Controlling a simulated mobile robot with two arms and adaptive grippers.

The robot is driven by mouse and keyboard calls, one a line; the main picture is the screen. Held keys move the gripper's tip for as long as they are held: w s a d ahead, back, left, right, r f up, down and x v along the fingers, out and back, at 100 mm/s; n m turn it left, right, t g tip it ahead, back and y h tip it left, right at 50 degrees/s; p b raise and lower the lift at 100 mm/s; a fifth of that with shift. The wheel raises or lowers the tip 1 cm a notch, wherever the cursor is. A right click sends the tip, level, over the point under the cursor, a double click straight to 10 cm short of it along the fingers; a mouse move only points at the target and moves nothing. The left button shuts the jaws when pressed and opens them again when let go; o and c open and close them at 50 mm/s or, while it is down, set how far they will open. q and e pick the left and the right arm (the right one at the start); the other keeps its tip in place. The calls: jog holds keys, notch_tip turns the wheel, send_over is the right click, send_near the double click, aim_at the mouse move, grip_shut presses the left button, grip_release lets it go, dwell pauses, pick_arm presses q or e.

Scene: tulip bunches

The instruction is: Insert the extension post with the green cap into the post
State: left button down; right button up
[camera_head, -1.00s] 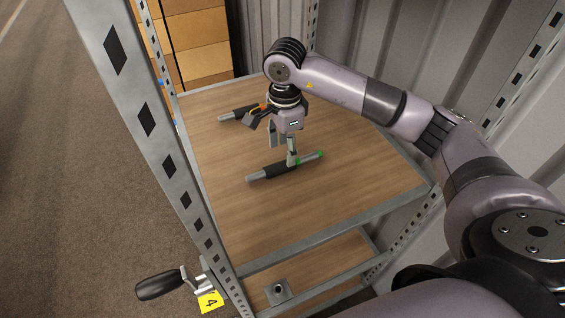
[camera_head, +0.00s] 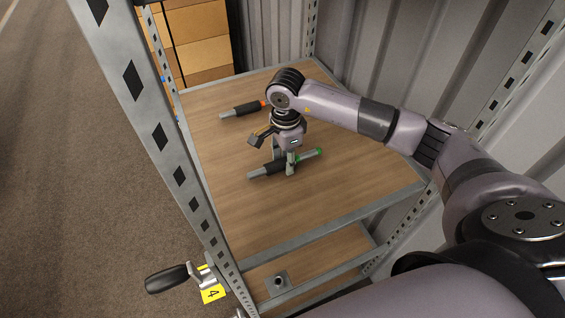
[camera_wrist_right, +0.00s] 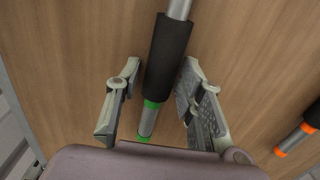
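The extension post with the green cap (camera_head: 264,170) lies on the upper wooden shelf. It has a black sleeve, grey metal ends and green rings. In the right wrist view its black sleeve (camera_wrist_right: 168,55) runs between my right gripper's fingers. My right gripper (camera_head: 283,160) is open, low over the shelf, with one finger on each side of the post. A gap shows on the left side in the right wrist view; contact on the right cannot be told. A metal fitting with a dark hole (camera_head: 279,284) sits on the lower shelf. My left gripper is not in view.
A similar extension post with orange rings (camera_head: 241,110) lies farther back on the shelf; it also shows in the right wrist view (camera_wrist_right: 297,138). A perforated grey upright (camera_head: 160,140) stands at the left. A black-handled crank (camera_head: 168,279) and yellow tag (camera_head: 212,294) are below it.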

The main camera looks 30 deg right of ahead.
grip_shut()
jog(key=shift+r, duration=0.15)
dwell(0.4)
